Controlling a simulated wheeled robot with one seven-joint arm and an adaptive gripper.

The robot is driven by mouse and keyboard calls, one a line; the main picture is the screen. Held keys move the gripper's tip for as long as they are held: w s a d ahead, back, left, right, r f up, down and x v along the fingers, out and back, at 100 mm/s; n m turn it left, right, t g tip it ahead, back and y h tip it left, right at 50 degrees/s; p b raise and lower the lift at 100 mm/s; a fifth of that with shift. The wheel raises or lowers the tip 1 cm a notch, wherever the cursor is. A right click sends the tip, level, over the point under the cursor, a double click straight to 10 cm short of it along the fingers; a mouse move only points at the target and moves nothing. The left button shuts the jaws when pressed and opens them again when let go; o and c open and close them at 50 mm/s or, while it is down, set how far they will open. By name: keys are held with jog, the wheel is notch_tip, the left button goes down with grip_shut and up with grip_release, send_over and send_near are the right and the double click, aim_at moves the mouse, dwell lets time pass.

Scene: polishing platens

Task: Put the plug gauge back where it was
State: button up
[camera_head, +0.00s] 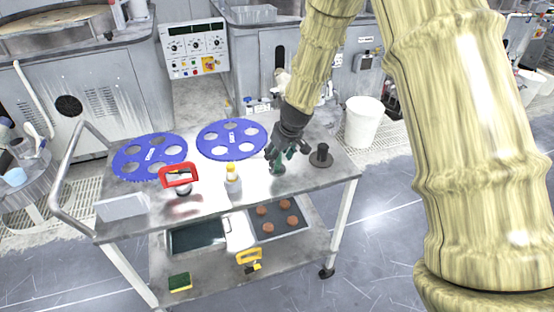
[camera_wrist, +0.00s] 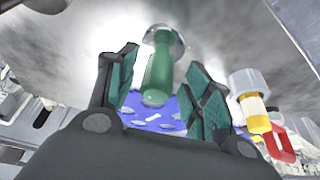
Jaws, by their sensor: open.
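The plug gauge, with a green handle (camera_wrist: 160,68) and a pale round metal end, shows between my fingers in the wrist view. In the head view, its green body (camera_head: 278,168) stands on the cart top, just below my gripper. My gripper (camera_head: 287,158) is open above the right part of the cart. Its two green-padded fingers (camera_wrist: 162,90) lie on either side of the handle in the wrist view, with gaps between pads and handle. The gauge's lower end is small and partly hidden in the head view.
On the cart top (camera_head: 215,202) are two blue perforated discs (camera_head: 150,156) (camera_head: 231,139), a red-handled tool (camera_head: 178,174), a yellow-capped bottle (camera_head: 232,180) and a black round-based post (camera_head: 321,156) right of my gripper. A white bucket (camera_head: 362,124) stands behind the cart.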

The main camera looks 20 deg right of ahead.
jog(key=v, duration=0.8)
jog(key=shift+r+b, duration=0.4)
